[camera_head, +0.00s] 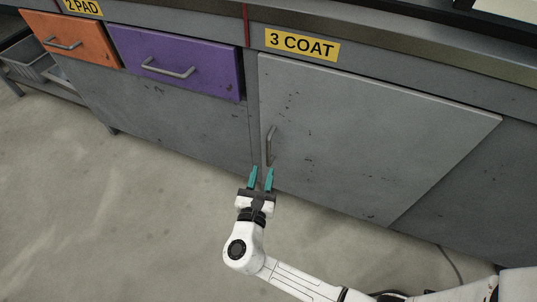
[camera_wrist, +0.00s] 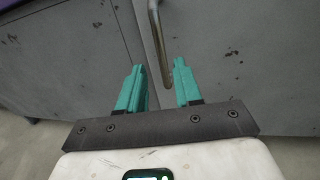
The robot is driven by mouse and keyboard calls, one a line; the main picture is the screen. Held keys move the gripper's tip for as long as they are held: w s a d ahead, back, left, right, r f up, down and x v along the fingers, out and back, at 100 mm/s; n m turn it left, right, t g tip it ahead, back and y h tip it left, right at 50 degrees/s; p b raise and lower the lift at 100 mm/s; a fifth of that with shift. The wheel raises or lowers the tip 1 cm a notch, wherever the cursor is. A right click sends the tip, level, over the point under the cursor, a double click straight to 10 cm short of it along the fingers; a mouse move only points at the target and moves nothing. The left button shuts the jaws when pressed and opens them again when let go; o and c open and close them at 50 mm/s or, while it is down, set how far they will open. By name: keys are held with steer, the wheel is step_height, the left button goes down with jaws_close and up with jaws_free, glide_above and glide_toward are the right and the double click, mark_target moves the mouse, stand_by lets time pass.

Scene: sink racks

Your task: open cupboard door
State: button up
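The grey cupboard door (camera_head: 365,135) is below the "3 COAT" label and looks shut. Its bar handle (camera_head: 269,146) is upright near the door's left edge. My gripper (camera_head: 261,172) has teal fingers and is open, with its tips just below the handle in the head view. In the wrist view, the handle (camera_wrist: 159,40) runs down from the top, its lower end between the lines of the two fingers and closer to the right one. The gripper (camera_wrist: 161,75) holds nothing. I cannot tell whether either finger touches the handle.
An orange drawer (camera_head: 85,50) and a purple drawer (camera_head: 210,77), each with a bar handle, are left of the door. Grey bins (camera_head: 28,62) stand at the far left. The floor (camera_head: 130,200) in front is clear. A cable (camera_head: 452,265) lies at lower right.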

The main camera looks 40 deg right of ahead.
mark_target(268, 154)
steer(key=b+x, duration=0.2)
steer(key=x, duration=0.6)
steer(key=shift+w+d+b, duration=0.1)
steer(key=shift+d+b, duration=0.1)
steer(key=shift+b, duration=0.1)
steer(key=shift+c, duration=0.2)
jaws_close()
